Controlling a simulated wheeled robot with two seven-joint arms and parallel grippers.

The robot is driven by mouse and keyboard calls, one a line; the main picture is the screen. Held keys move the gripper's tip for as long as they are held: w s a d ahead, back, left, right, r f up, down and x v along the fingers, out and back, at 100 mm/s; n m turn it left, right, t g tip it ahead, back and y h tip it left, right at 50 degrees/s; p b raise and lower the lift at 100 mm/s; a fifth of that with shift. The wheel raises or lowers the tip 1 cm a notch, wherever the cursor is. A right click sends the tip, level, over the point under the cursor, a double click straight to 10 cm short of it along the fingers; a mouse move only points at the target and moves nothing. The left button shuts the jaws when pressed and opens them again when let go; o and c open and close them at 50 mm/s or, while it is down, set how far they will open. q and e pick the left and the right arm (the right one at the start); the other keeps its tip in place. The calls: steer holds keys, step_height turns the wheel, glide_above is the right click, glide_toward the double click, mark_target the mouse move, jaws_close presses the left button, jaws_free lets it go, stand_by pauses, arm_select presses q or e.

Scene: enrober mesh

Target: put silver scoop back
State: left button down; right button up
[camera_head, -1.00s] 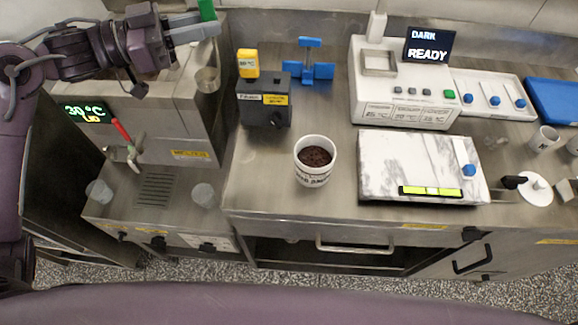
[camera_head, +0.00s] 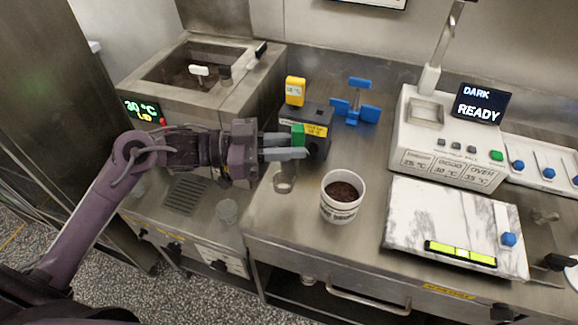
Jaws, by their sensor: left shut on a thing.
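My left gripper (camera_head: 290,148) reaches in from the left and is shut on the scoop. The scoop's green handle top (camera_head: 298,135) shows at the fingers, and its small silver cup (camera_head: 283,184) hangs below them. The cup is over the counter's left part, left of the white tub of dark brown contents (camera_head: 342,196). The fingers hide part of the scoop's shaft. Whether the cup touches the counter I cannot tell. My right gripper is out of view.
A dark box with yellow labels (camera_head: 318,120) stands just behind the fingers. A yellow timer (camera_head: 295,91) and a blue stand (camera_head: 357,103) are behind it. The open steel tank (camera_head: 150,85) is at the back left. A marble slab (camera_head: 455,222) lies to the right.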

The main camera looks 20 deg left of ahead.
mark_target(289, 179)
arm_select(q)
steer(key=shift+f, duration=0.85)
step_height(289, 179, down, 4)
steer(key=shift+f, duration=0.2)
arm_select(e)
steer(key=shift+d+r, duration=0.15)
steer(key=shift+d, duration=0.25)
arm_select(q)
steer(key=shift+f, duration=0.2)
steer(key=c, duration=1.3)
jaws_free()
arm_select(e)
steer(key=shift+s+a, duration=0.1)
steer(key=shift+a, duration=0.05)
